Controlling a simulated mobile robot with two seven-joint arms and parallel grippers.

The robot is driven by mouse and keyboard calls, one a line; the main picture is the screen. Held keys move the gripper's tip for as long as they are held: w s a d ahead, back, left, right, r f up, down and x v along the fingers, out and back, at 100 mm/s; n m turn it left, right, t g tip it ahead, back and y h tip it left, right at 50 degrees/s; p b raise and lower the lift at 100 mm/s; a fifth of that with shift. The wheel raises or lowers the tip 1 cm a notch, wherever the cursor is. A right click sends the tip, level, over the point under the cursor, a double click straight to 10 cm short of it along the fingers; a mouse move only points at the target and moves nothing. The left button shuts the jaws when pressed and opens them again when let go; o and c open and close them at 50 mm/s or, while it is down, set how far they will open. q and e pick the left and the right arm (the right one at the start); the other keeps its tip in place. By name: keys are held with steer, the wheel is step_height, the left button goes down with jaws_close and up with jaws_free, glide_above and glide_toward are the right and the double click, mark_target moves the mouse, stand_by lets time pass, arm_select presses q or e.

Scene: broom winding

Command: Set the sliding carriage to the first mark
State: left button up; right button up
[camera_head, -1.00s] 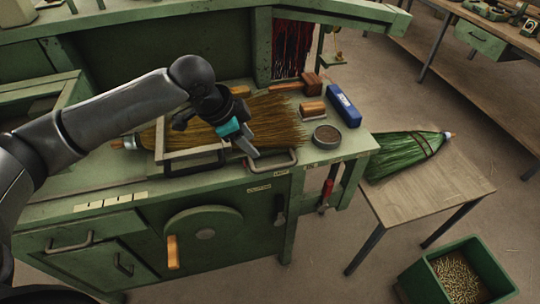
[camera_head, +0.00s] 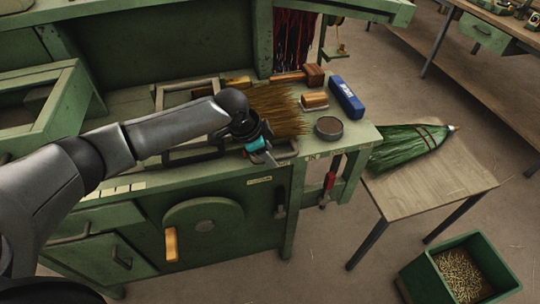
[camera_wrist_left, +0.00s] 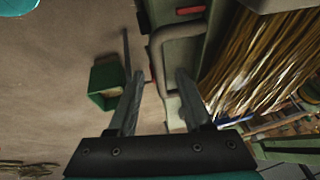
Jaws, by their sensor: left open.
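The sliding carriage is a grey metal frame (camera_head: 186,84) across the bristles of a straw broom (camera_head: 278,104) on the green bench. A grey handle (camera_head: 287,152) sits at the bench's front edge. My left gripper (camera_head: 270,161) is open above this handle, and its wrist hides part of the carriage. In the left wrist view the handle (camera_wrist_left: 157,52) shows between the two spread fingers (camera_wrist_left: 160,85); I cannot tell whether they touch it. Several cream marks (camera_head: 118,189) lie along the bench's front edge. My right gripper is not in view.
A round tin (camera_head: 328,128), a wooden block (camera_head: 314,101), a mallet (camera_head: 313,76) and a blue box (camera_head: 346,98) stand right of the broom. A green broom (camera_head: 408,147) lies on a side table (camera_head: 420,192). A green bin (camera_head: 412,270) stands on the floor.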

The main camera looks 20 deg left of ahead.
arm_select(q)
steer(key=shift+w+d+f, duration=0.1)
steer(key=shift+w+f, duration=0.1)
steer(key=shift+f, duration=0.3)
jaws_close()
stand_by(1.2)
